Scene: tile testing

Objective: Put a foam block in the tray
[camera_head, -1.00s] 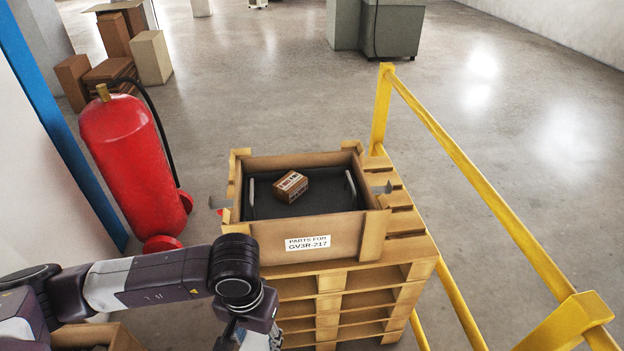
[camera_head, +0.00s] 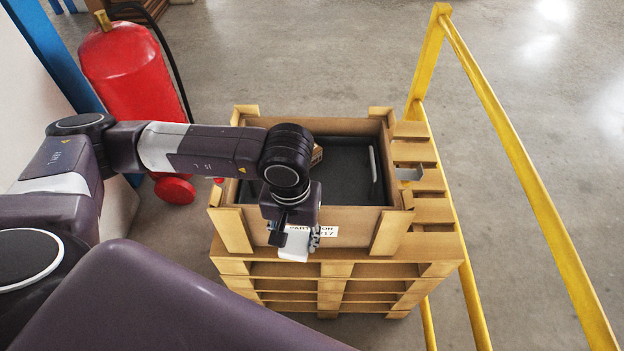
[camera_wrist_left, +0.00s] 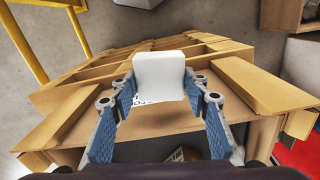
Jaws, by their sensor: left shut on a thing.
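My left gripper (camera_head: 296,236) is shut on a white foam block (camera_head: 293,247), in front of the wooden crate's front wall and near its label. In the left wrist view the foam block (camera_wrist_left: 159,72) sits between the two blue-padded fingers of the gripper (camera_wrist_left: 160,98). The dark grey tray (camera_head: 345,178) with light handles lies inside the crate, behind the gripper. My left arm hides the tray's left part. A small brown printed box (camera_head: 317,154) is in the tray, mostly hidden by the arm. My right gripper is not in view.
The wooden crate (camera_head: 364,227) has raised walls and corner posts and stands on stacked pallets (camera_head: 336,268). A yellow rail (camera_head: 530,170) runs along the right. A red fire extinguisher (camera_head: 134,75) stands at the left. The floor behind is clear.

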